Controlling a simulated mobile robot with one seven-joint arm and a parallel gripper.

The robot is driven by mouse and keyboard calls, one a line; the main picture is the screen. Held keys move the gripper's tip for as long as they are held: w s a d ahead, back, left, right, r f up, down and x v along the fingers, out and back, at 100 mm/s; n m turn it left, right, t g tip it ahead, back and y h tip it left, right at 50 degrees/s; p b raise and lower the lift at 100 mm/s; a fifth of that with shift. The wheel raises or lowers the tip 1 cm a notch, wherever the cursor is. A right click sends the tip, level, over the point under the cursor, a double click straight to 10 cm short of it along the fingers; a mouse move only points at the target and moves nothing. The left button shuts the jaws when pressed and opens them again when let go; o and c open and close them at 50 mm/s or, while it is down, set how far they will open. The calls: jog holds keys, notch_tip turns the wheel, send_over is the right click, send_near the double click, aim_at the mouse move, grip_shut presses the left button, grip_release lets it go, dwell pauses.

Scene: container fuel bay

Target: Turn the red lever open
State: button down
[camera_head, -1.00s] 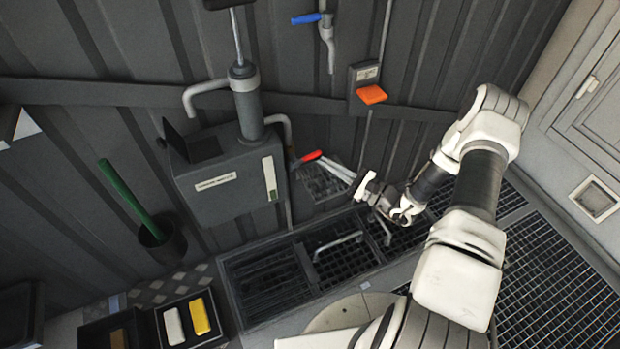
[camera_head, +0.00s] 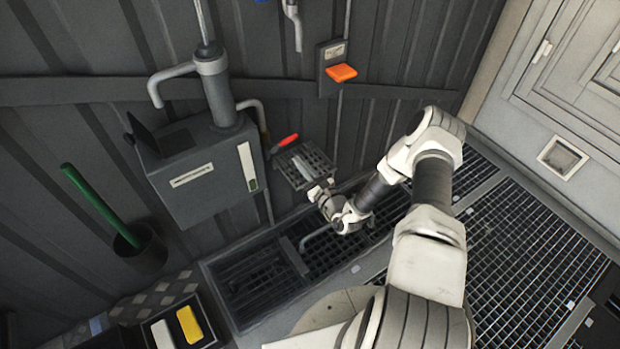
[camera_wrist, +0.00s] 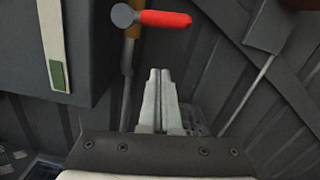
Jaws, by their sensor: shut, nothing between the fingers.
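The red lever (camera_head: 287,140) sits on a pipe beside the grey pump box. In the wrist view the red lever (camera_wrist: 165,18) points right, roughly level, from a round grey-and-red pivot (camera_wrist: 123,15) on a brass-coloured fitting. My gripper (camera_head: 299,158) is below and right of the lever in the head view. In the wrist view my gripper (camera_wrist: 159,72) has its fingers together, empty, with tips below the lever in the picture. A gap shows between tips and lever there, so I see no contact.
The grey pump box (camera_head: 205,175) is left of the lever. A small grated tray (camera_head: 318,160) lies behind my fingers. An orange-flapped box (camera_head: 341,73) is on the wall above right. Floor grating (camera_head: 500,270) extends to the right.

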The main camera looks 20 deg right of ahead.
jog(key=shift+w+a+r, duration=0.2)
jog(key=shift+w+r, duration=0.05)
jog(key=shift+r, duration=0.4)
jog(key=shift+w+a+r, duration=0.2)
jog(key=shift+w+r, duration=0.1)
jog(key=shift+r, duration=0.4)
jog(key=shift+w+a+r, duration=0.2)
jog(key=shift+w+r, duration=0.05)
jog(key=shift+r, duration=0.4)
jog(key=shift+d, duration=0.15)
jog(key=shift+r+n, duration=0.1)
jog(key=shift+n, duration=0.2)
